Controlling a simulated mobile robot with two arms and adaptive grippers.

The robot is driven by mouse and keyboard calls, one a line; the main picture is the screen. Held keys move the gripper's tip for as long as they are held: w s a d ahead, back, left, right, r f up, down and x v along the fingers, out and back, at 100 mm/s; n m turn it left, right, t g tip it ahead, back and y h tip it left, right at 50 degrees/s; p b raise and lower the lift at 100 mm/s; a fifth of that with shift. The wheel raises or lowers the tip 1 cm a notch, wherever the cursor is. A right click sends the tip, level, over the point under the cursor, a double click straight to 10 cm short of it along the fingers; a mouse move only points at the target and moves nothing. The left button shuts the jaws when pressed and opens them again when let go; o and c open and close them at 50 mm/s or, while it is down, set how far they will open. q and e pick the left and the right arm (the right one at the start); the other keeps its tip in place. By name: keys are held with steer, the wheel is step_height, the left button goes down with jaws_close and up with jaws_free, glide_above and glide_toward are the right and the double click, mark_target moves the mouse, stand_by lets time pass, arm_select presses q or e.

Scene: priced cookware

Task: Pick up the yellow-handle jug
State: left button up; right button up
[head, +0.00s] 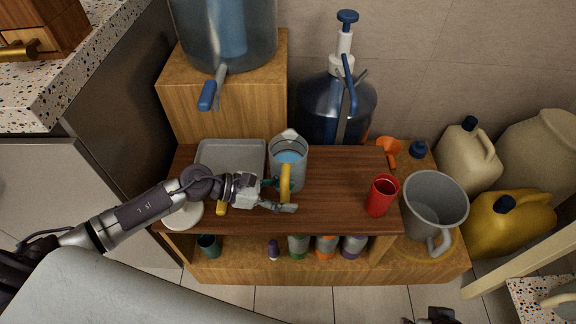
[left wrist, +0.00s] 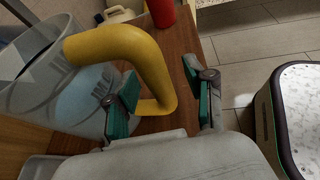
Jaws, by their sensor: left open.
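The jug (head: 288,157) is clear with bluish contents and a yellow handle (head: 285,184). It stands upright on the dark wooden shelf top, with its handle toward the front. My left gripper (head: 280,195) is open at the handle, coming from the left. In the left wrist view, the yellow handle (left wrist: 148,62) passes between the two teal-padded fingers of the left gripper (left wrist: 160,82), with a gap to the right finger. Whether the left finger touches it I cannot tell. The jug's clear body (left wrist: 60,88) is left of the fingers. A dark part at the bottom edge seems to be my right gripper (head: 432,316), mostly cut off.
A grey tray (head: 232,152) lies left of the jug and a red cup (head: 381,196) stands right. Behind are a large clear dispenser (head: 222,35) and a blue pump bottle (head: 335,100). A grey pitcher (head: 434,202) stands at right. The shelf between jug and cup is clear.

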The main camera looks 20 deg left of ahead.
mark_target(285, 182)
arm_select(q)
jaws_close()
steer(key=shift+r, duration=0.25)
stand_by(0.3)
steer(key=shift+r+p, duration=0.45)
steer(key=shift+r, duration=0.6)
step_height(285, 182, up, 2)
steer(key=shift+w+p, duration=0.1)
steer(key=shift+p, duration=0.2)
steer(key=s+d+r+p, duration=0.3)
steer(key=d+r+p, duration=0.2)
steer(key=d, duration=0.6)
steer(key=shift+s+r+p, duration=0.15)
steer(key=shift+r+p, duration=0.25)
steer(key=shift+r, duration=0.4)
arm_select(e)
step_height(285, 182, down, 16)
steer(key=g, duration=0.1)
steer(key=shift+s+f, duration=0.2)
steer(key=shift+f, duration=0.05)
arm_select(q)
steer(key=shift+d, duration=0.1)
arm_select(e)
steer(key=shift+s+a+f, duration=0.1)
steer(key=shift+f, duration=0.05)
